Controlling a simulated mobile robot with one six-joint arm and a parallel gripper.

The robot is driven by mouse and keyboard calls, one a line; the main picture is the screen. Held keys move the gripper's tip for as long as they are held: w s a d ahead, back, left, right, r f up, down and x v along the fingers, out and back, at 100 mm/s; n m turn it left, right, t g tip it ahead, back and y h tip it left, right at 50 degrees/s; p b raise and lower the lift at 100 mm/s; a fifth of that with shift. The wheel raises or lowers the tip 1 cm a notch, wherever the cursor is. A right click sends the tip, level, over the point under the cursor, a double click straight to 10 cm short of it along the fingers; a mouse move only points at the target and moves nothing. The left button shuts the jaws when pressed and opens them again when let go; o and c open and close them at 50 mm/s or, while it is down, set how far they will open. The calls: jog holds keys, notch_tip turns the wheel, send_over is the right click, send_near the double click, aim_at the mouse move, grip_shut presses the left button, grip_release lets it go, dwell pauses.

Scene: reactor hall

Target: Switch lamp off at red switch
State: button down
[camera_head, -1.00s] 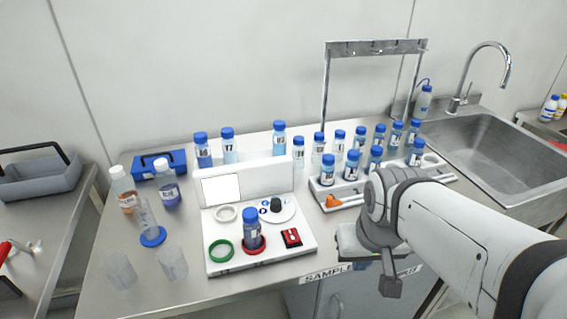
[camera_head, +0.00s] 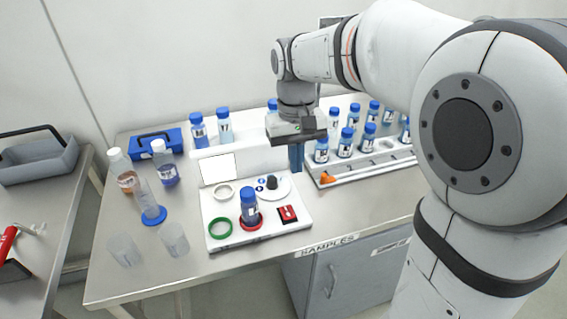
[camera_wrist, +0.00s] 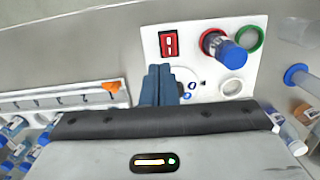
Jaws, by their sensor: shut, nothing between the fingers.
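The red switch (camera_head: 287,213) is a small red rocker block at the right front corner of the white panel (camera_head: 262,229). In the wrist view the red switch (camera_wrist: 169,44) shows near the top, just beyond my fingertips. My gripper (camera_head: 296,168) is shut and empty. It points down above the back right part of the panel, behind the switch and apart from it. In the wrist view my gripper's dark blue fingers (camera_wrist: 159,72) lie together. A blue-capped vial (camera_head: 249,207) stands in a red ring left of the switch. No lamp can be told for certain.
A green ring (camera_head: 220,228), a white ring and a black knob (camera_head: 271,182) sit on the panel. A rack (camera_head: 372,165) of blue-capped vials stands to the right, with an orange piece (camera_head: 327,178) at its near end. The table front is clear right of the panel.

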aim_at(289, 215)
jog(key=shift+w+a+r+g, duration=0.15)
jog(key=shift+w+a, duration=0.2)
jog(key=shift+a, duration=0.2)
jog(key=shift+w+a+r+g, duration=0.1)
jog(key=shift+w+a+g, duration=0.05)
jog(key=shift+w+a, duration=0.3)
jog(key=shift+s, duration=0.1)
jog(key=f, duration=0.4)
jog(key=s+f, duration=0.1)
jog(key=f, duration=0.4)
jog(key=s+f, duration=0.1)
jog(key=f, duration=0.4)
jog(key=shift+d+p, duration=0.25)
jog(key=shift+p, duration=0.1)
jog(key=shift+s+f, duration=0.1)
